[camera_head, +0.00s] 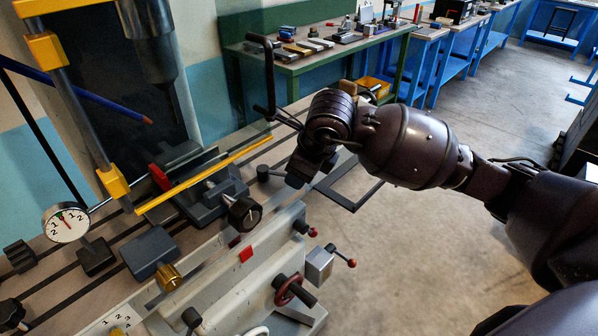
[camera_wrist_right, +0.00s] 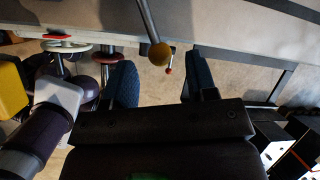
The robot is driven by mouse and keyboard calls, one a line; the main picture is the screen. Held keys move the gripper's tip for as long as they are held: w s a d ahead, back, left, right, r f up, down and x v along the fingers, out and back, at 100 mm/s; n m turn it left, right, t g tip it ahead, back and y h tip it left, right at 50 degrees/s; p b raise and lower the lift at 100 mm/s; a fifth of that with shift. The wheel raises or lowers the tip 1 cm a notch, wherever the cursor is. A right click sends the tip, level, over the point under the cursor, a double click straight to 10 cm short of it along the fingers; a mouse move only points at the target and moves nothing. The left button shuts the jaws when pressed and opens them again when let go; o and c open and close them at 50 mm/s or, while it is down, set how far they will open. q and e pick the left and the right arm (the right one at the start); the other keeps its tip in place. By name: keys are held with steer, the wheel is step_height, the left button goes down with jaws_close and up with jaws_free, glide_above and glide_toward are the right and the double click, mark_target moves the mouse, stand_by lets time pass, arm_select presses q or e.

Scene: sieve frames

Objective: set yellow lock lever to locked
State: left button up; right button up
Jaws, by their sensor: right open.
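The lock lever shows in the right wrist view as a grey rod ending in a yellow ball knob (camera_wrist_right: 160,53). My right gripper (camera_wrist_right: 161,78) is open, with its two blue-grey fingers apart. The knob appears between and slightly beyond the fingertips; I cannot tell whether it is within their reach. No finger is shut on it. In the head view my right gripper (camera_head: 299,176) hangs over the right end of the grey machine (camera_head: 245,285). I cannot make out the yellow knob there, and the gripper may hide it. My left gripper is not in view.
A yellow bar (camera_head: 205,175) slants across the machine table. A black crank handle (camera_head: 268,75) stands behind my right gripper. A dial gauge (camera_head: 66,222), a brass knob (camera_head: 168,277) and a maroon handwheel (camera_head: 293,289) are nearby.

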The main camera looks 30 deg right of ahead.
steer(key=a+p+v, duration=0.1)
steer(key=v, duration=0.7)
steer(key=shift+s+d+r, duration=0.2)
steer(key=shift+d+r, duration=0.15)
steer(key=shift+d, duration=0.15)
